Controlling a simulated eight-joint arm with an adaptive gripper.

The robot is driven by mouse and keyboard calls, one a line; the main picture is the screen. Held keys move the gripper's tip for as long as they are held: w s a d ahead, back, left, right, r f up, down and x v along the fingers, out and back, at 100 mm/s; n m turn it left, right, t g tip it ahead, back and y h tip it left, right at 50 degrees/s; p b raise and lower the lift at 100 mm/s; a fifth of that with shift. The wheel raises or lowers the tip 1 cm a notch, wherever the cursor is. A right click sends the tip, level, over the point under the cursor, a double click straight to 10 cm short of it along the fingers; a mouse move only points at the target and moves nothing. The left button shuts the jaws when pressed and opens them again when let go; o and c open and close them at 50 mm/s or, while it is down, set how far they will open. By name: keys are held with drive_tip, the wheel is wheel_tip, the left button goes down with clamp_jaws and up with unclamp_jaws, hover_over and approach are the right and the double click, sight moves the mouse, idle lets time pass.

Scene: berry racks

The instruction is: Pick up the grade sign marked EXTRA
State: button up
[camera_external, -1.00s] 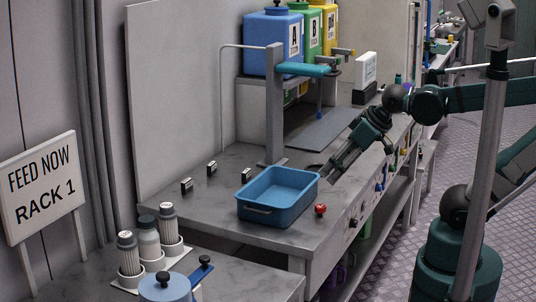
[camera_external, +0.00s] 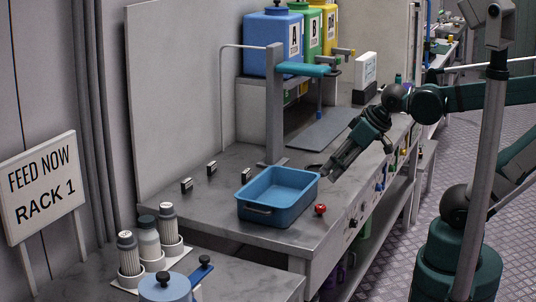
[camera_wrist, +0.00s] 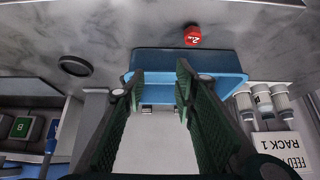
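No sign reading EXTRA can be made out. Several small upright black-and-white holders stand on the grey bench in the external view: a left one (camera_external: 187,185), a middle one (camera_external: 211,168) and a right one (camera_external: 246,175) behind the blue tray. Their markings are too small to read. My gripper (camera_external: 326,174) is above the bench, just right of the tray's back right corner. In the wrist view my gripper (camera_wrist: 160,75) is open and empty, its dark green fingers apart in front of the tray.
The blue tray (camera_external: 258,208) sits near the bench front, with a red knob-like piece (camera_external: 320,209) beside it. A grey post (camera_external: 274,110) with a teal arm rises behind. A white sign (camera_external: 366,68) stands further back. Capped bottles (camera_external: 149,240) stand front left, near the RACK 1 sign (camera_external: 42,190).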

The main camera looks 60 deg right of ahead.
drive_tip(key=w+d+r+m+g+p, duration=0.1)
drive_tip(key=w+r+m+p, duration=0.35)
drive_tip(key=w+r, duration=0.5)
drive_tip(key=m+g+h+p, duration=0.2)
drive_tip(key=m+g+p, duration=0.4)
drive_tip(key=m+p, duration=0.7)
hover_over(211, 163)
drive_tip(key=a+p, duration=0.1)
drive_tip(key=shift+n, duration=0.55)
drive_tip(key=f, duration=1.2)
drive_tip(key=shift+s+a, duration=0.2)
drive_tip(key=shift+s, duration=0.15)
drive_tip(key=shift+w+f, duration=0.15)
drive_tip(key=shift+f, duration=0.15)
drive_tip(key=shift+f, duration=0.15)
drive_tip(key=shift+d+f, duration=0.2)
drive_tip(key=shift+f, duration=0.95)
drive_tip(key=shift+f, duration=0.15)
drive_tip(key=shift+d+f, duration=0.25)
drive_tip(key=shift+f, duration=0.95)
drive_tip(key=shift+d+f, duration=0.2)
drive_tip(key=shift+f, duration=1)
